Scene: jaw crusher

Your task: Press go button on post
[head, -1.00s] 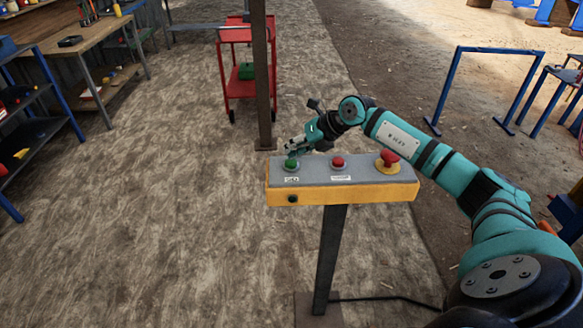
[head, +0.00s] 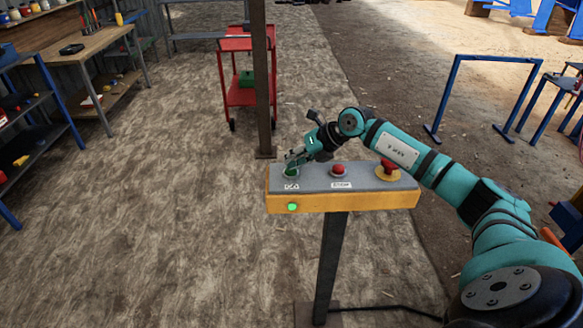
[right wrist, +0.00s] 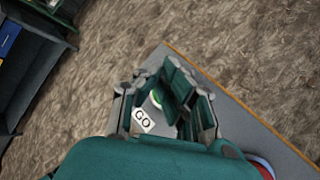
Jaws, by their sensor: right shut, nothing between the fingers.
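The control post (head: 345,203) has a grey top and a yellow front, on a dark leg. The green go button (head: 291,173) is at the left of the top, partly covered by my right gripper (head: 291,160). The "GO" label (right wrist: 143,121) shows in the right wrist view, next to a sliver of the green button (right wrist: 156,98). My right gripper is shut and empty, its fingertips at the go button and seemingly touching it. A small lamp (head: 292,207) on the yellow front glows green. My left gripper is not in view.
A red button (head: 338,169) and a red mushroom button (head: 389,168) on a yellow base are to the right on the same top. A brown pillar (head: 263,80) and a red cart (head: 238,95) stand behind. The floor at left is open.

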